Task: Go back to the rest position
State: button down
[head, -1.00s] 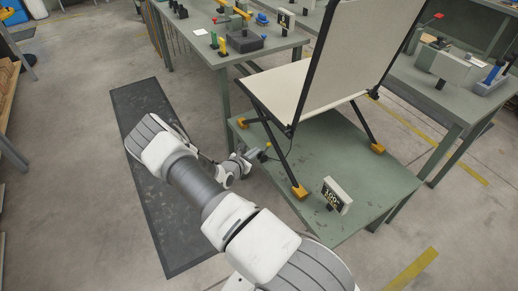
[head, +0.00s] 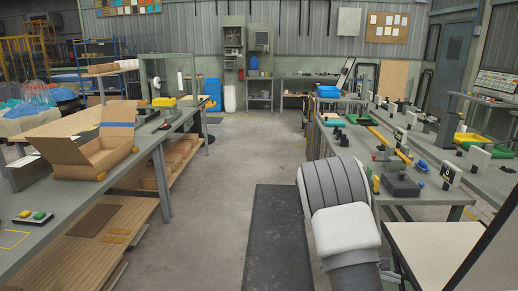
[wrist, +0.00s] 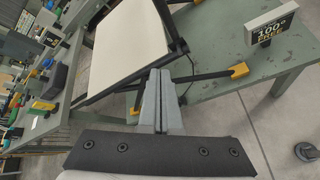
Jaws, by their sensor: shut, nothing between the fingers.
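My gripper (wrist: 160,78) shows in the wrist view with its grey fingers together and nothing between them. The folding lounger has a cream panel (wrist: 120,42) in a dark frame, just beyond and left of my fingers. In the head view only part of its cream panel (head: 425,248) shows at the lower right corner. My fingers look apart from the lounger, though they overlap its frame in the picture. My arm shows in the head view at the lower right; my gripper is out of that view.
A sign reading 100 (wrist: 271,24) stands on the green table (wrist: 222,62). In the head view, a long bench (head: 150,140) with an open cardboard box (head: 88,150) is at the left. A dark mat (head: 278,245) lies on the clear aisle floor.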

jog(key=s+a+r+m+t+y+p, duration=0.2)
jog(key=s+a+r+m+y, duration=0.3)
jog(key=s+a+r, duration=0.6)
jog(key=s+a+r+m+t+y+p, duration=0.1)
jog(key=s+a+r+m+y, duration=0.4)
jog(key=s+a+r, duration=0.7)
notch_tip(320, 180, up, 5)
jog(key=shift+s+r+m+t+y+p, duration=0.1)
jog(key=shift+s+m+t+y+p, duration=0.35)
jog(key=shift+s+y, duration=0.45)
